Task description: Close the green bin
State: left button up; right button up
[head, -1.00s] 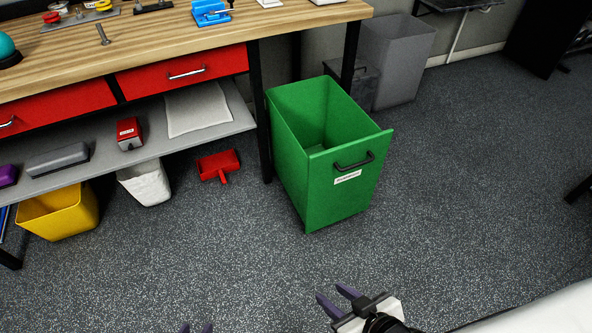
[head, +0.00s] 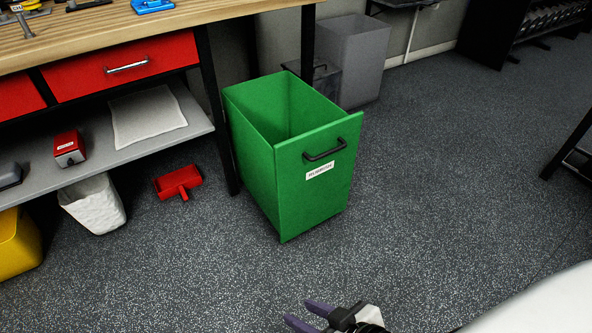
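The green bin (head: 318,195) stands pulled out beside the workbench leg, its top open and its inside empty as far as I see. Its front panel has a black bar handle (head: 325,149) near the top and a white label below it. My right gripper (head: 303,314) is at the bottom edge, low in front of the bin and apart from it. Its two purple-grey fingers are spread with nothing between them. My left gripper is out of view.
A workbench (head: 150,30) with red drawers (head: 125,66) and a grey shelf stands at the left. A red dustpan (head: 178,182), a white bin (head: 93,204) and a yellow bin (head: 18,247) are on the floor. A grey bin (head: 350,60) stands behind.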

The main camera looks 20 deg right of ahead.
aim_at(294, 149)
jog(key=z, duration=0.75)
jog(key=i, duration=0.7)
jog(key=u, duration=0.35)
